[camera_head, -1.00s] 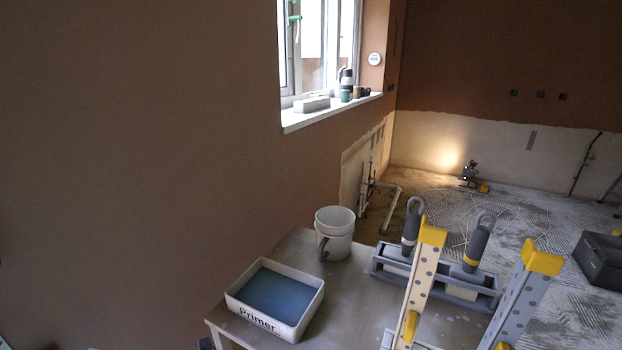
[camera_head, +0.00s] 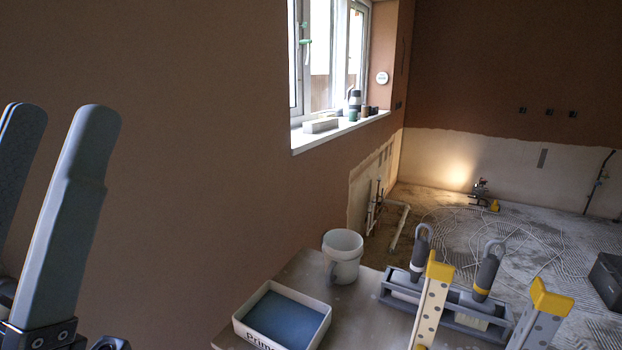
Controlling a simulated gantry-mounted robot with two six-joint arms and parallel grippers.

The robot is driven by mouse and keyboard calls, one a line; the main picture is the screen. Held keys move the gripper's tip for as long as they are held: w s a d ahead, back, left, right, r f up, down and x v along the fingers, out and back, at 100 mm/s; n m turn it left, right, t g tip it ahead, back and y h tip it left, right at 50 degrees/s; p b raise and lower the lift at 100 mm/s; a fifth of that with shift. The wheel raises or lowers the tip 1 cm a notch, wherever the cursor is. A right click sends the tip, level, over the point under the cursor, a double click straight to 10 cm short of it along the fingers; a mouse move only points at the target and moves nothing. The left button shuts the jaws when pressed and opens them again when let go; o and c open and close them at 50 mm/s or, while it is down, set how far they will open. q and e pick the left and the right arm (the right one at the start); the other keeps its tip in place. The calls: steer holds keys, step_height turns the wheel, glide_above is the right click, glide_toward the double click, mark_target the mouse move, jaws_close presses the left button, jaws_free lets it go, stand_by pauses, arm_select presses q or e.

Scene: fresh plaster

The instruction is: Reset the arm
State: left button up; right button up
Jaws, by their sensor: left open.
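My left gripper (camera_head: 58,190) is in the camera_head view at the far left edge, raised in front of the plastered wall. Its two grey fingers point up and stand apart with nothing between them. It is well to the left of the table and touches nothing that I can see. My right gripper does not show.
A table (camera_head: 373,318) holds a Primer tray (camera_head: 285,318) with blue inside, a white bucket (camera_head: 342,257) and a grey rack (camera_head: 450,308) with handled tools. Yellow-capped ladder rails (camera_head: 433,300) stand in front of it. A dark crate (camera_head: 607,280) sits on the floor.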

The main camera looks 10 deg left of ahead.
arm_select(q)
steer(key=w+r+n+g+y+p, duration=0.1)
steer(key=w+r+p, duration=0.2)
steer(key=r+p, duration=3.2)
steer(key=p, duration=0.3)
steer(key=shift+r+g, duration=0.4)
